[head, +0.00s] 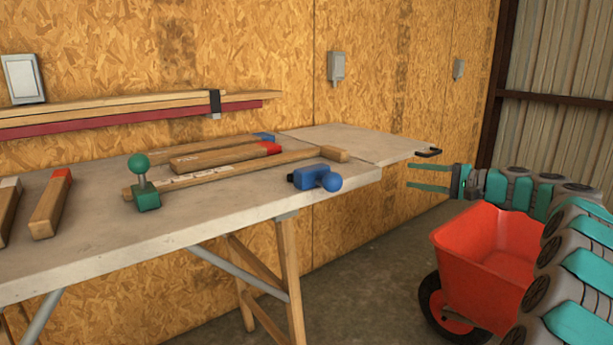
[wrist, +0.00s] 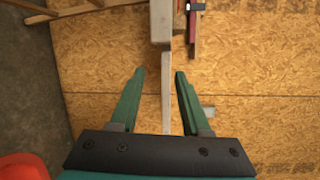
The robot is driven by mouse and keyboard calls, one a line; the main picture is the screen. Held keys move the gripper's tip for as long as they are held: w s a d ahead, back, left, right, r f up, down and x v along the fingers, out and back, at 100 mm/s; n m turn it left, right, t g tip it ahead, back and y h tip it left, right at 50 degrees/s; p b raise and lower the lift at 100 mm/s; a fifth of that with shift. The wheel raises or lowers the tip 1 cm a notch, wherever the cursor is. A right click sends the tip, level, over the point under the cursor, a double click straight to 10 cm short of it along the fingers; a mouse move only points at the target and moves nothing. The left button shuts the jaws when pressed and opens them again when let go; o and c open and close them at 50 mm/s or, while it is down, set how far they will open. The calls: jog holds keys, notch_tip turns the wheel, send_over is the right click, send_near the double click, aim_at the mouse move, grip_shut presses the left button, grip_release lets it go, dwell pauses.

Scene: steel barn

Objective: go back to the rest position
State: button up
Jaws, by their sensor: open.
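My gripper (head: 428,178) is at the right of the head view, just off the right end of the workbench (head: 95,232). Its two green fingers point left toward the bench and are spread apart with nothing between them. In the wrist view my gripper (wrist: 154,98) is also open and empty, facing the chipboard wall (wrist: 255,70). The edge of the bench top (wrist: 166,80) runs up between and beyond the fingers.
On the bench lie several wooden bars (head: 225,155), a green knobbed piece (head: 147,198) and a blue tool (head: 316,179). A red wheelbarrow (head: 490,250) stands on the floor below my arm. A black handle-like piece (head: 428,153) sits at the bench's right end.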

jog(key=s+a+f+n+g+h, duration=0.1)
jog(key=s+a+g, duration=0.1)
jog(key=s+a, duration=0.35)
jog(key=s+a+f+n+g, duration=0.1)
jog(key=s+a+f+g, duration=0.15)
jog(key=a, duration=0.65)
jog(key=s+a+f+n+g+h, duration=0.1)
jog(key=s+a+f+g+h, duration=0.1)
jog(key=s+a, duration=0.35)
jog(key=s+a+f+n+g+h, duration=0.1)
jog(key=s+a+f+g, duration=0.15)
jog(key=s, duration=0.55)
jog(key=s+d+f+n+g+h, duration=0.1)
jog(key=s+d+f+h, duration=0.2)
jog(key=s, duration=0.8)
jog(key=s+d+f+n+h, duration=0.2)
jog(key=s+f, duration=0.5)
jog(key=s, duration=0.4)
jog(key=s+d+f+n+g+h, duration=0.1)
jog(key=s+d+f+h, duration=0.3)
jog(key=s, duration=0.7)
jog(key=shift+d+f+g+h, duration=0.2)
jog(key=shift+f+g+h, duration=0.1)
jog(key=shift+f+h, duration=0.3)
